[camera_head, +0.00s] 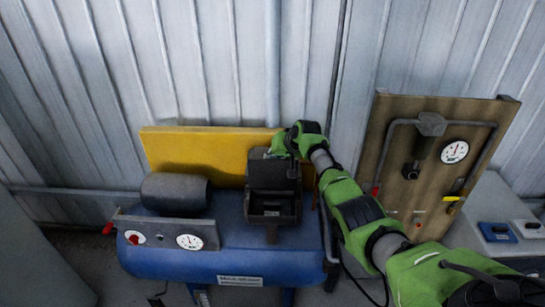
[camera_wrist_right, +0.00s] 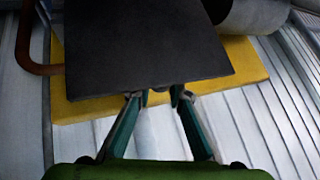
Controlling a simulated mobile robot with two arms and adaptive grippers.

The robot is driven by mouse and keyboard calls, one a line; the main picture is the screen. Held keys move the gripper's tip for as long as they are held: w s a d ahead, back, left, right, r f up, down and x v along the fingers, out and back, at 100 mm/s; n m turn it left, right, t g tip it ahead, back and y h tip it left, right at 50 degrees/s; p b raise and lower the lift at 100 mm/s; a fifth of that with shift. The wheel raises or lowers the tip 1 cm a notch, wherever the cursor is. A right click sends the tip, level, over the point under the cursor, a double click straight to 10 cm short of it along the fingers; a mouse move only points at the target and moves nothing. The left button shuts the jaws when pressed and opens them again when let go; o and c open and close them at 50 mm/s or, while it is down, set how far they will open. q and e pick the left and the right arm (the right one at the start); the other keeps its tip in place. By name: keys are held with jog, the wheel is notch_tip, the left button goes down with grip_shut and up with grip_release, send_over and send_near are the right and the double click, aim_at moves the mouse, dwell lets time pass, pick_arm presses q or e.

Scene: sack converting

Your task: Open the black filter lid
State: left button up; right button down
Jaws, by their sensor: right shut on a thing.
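The black filter lid (camera_head: 272,174) stands raised, about upright, behind the open black filter box (camera_head: 272,212) on top of the blue compressor tank (camera_head: 230,258). In the wrist view the lid (camera_wrist_right: 145,45) is a flat dark panel that fills the upper middle. My right gripper (camera_head: 279,147) is at the lid's top edge, its arm coming in from the lower right. In the wrist view its two teal fingers (camera_wrist_right: 158,97) meet the lid's near edge, shut on it; the exact contact is partly hidden. My left gripper is not in view.
A yellow panel (camera_head: 205,150) stands behind the tank, near the corrugated wall (camera_head: 200,65). A dark cylinder (camera_head: 174,192) lies left of the box. A gauge board (camera_head: 432,165) stands at the right, close to my right arm. The floor (camera_head: 115,270) shows at lower left.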

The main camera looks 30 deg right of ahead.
jog(key=shift+s+d+f, duration=0.1)
jog(key=shift+s+f, duration=0.05)
jog(key=shift+f, duration=0.15)
jog(key=c, duration=2.2)
grip_release()
jog(key=shift+o, duration=1.4)
jog(key=shift+d, duration=0.15)
jog(key=shift+r, duration=0.3)
jog(key=v, duration=1.1)
jog(key=shift+s, duration=0.2)
